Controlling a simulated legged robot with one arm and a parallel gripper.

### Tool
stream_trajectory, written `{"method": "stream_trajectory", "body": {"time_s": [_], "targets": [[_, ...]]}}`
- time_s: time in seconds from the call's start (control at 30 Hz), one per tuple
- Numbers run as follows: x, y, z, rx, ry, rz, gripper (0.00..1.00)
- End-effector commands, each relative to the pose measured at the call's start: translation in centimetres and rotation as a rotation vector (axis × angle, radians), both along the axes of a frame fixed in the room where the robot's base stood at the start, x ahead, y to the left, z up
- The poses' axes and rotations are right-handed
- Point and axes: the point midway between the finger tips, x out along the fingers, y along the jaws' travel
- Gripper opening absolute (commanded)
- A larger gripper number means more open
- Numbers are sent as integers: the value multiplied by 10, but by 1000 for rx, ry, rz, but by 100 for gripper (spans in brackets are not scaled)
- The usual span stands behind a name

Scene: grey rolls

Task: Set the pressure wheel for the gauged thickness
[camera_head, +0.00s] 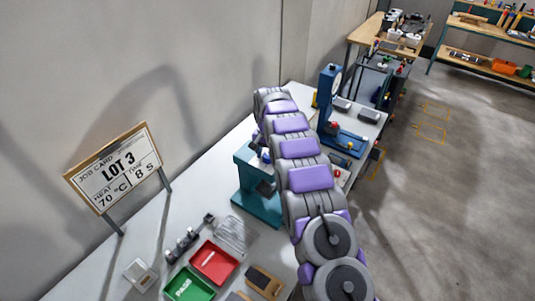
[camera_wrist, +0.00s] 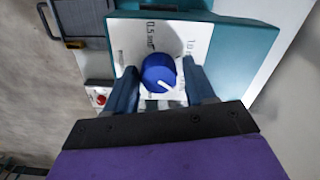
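The pressure wheel is a blue knob (camera_wrist: 158,69) with a white pointer line, on a white panel (camera_wrist: 130,32) of a teal machine (camera_wrist: 240,38). The panel reads 0.5 mm above the knob and 1.0 at upper right. The pointer points to the lower right in the wrist view. My gripper (camera_wrist: 160,78) has one dark blue finger on each side of the knob, with a small gap showing on each side.
A job card (camera_head: 118,178) reads LOT 3, heat 70 °C, time 8 s. A red tray (camera_head: 214,262) and a green PASS tray (camera_head: 188,285) lie in front. A blue dial gauge stand (camera_head: 329,95) is farther back. A red button (camera_wrist: 100,99) sits left of the panel.

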Motion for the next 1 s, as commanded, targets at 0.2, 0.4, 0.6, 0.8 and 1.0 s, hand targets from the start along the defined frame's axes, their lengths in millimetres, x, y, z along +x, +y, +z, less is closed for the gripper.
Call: {"method": "stream_trajectory", "body": {"time_s": [0.2,0.4,0.6,0.8,1.0], "targets": [[1,-1,0,-1,-2,-1,70],[1,-2,2,0,-2,-1,70],[2,-2,23,1,-5,-1,70],[3,0,65,1,-9,-1,70],[3,0,95,0,-4,-1,70]]}}
